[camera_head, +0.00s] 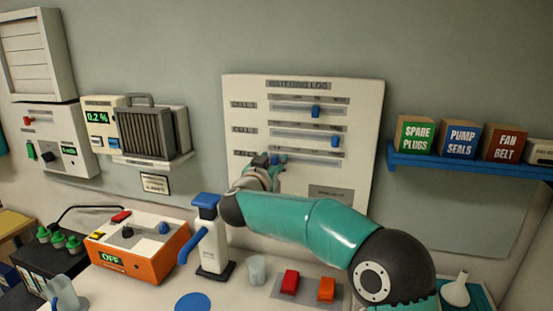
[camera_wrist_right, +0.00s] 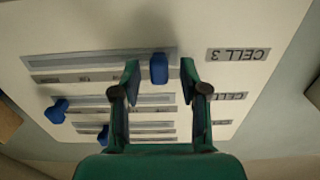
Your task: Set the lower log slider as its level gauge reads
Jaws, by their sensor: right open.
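The watering log board (camera_head: 230,100) hangs on the wall with three slider rows. The lower slider's blue knob (camera_wrist_right: 158,70) shows in the wrist view, on its track nearest the CELL 3 label (camera_wrist_right: 237,54). My right gripper (camera_wrist_right: 160,72) is open, with one finger on each side of this knob. I see gaps between fingers and knob. In the head view the right gripper (camera_head: 272,162) covers part of the lower row. The upper knob (camera_head: 316,111) and middle knob (camera_head: 310,140) stand right of centre on their tracks. I cannot make out a level gauge reading. My left gripper is out of view.
An orange box (camera_head: 160,255) reads OFF. A blue shelf (camera_head: 460,164) with labelled boxes is at right. My right arm crosses the board's lower edge.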

